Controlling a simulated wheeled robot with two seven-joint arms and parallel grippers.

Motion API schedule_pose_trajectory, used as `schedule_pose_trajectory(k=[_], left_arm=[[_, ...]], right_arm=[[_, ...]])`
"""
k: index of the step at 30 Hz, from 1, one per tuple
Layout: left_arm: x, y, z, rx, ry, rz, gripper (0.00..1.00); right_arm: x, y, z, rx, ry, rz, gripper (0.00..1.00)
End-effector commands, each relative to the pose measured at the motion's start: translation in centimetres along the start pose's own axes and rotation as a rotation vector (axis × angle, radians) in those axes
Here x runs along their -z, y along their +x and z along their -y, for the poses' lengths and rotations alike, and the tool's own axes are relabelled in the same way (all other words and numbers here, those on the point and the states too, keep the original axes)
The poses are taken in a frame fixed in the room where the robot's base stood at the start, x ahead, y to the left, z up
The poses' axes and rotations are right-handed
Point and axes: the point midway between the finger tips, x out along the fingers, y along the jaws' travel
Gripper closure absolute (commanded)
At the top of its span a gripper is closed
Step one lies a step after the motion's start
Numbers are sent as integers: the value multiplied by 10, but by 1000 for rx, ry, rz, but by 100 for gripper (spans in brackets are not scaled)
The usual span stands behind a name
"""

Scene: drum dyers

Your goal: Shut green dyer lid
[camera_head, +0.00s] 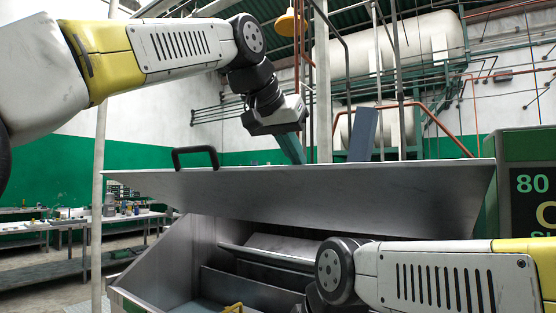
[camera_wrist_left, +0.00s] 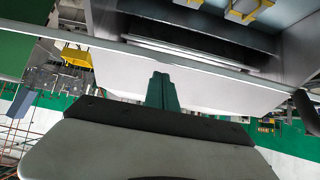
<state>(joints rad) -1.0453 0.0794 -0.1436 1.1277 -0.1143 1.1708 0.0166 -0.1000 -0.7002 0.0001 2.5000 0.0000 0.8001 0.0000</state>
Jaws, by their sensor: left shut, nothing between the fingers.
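The dyer lid (camera_head: 330,205) is a wide grey metal panel, raised and tilted above the open dyer body (camera_head: 170,262). A black handle (camera_head: 195,158) stands on its upper left edge. My left gripper (camera_head: 297,157) points down at the lid's top edge, right of the handle, its green fingertips partly hidden behind that edge. In the left wrist view its fingers (camera_wrist_left: 162,78) are together and empty in front of the pale lid panel (camera_wrist_left: 200,85); I cannot tell whether they touch it. My right arm crosses the lower right; its gripper is not visible.
A green control panel (camera_head: 528,185) with "80" on it stands right of the lid. A thin pole (camera_head: 99,200) rises on the left, with workbenches (camera_head: 50,228) behind. Large white tanks (camera_head: 395,45) and pipes are at the back. A yellow part (camera_head: 233,308) shows at the bottom.

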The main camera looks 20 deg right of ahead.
Motion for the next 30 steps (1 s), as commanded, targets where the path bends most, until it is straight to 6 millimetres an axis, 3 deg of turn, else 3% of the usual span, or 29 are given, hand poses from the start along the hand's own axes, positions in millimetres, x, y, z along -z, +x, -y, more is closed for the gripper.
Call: schedule_pose_trajectory(k=[6, 20, 30], left_arm=[[-10, 2, 0, 0, 0, -1, 100], [-11, 2, 0, 0, 0, -5, 100], [-38, 14, 1, 1, -1, -63, 100]], right_arm=[[0, 0, 0, 0, 0, 0, 64], [0, 0, 0, 0, 0, 0, 64], [0, 0, 0, 0, 0, 0, 64]])
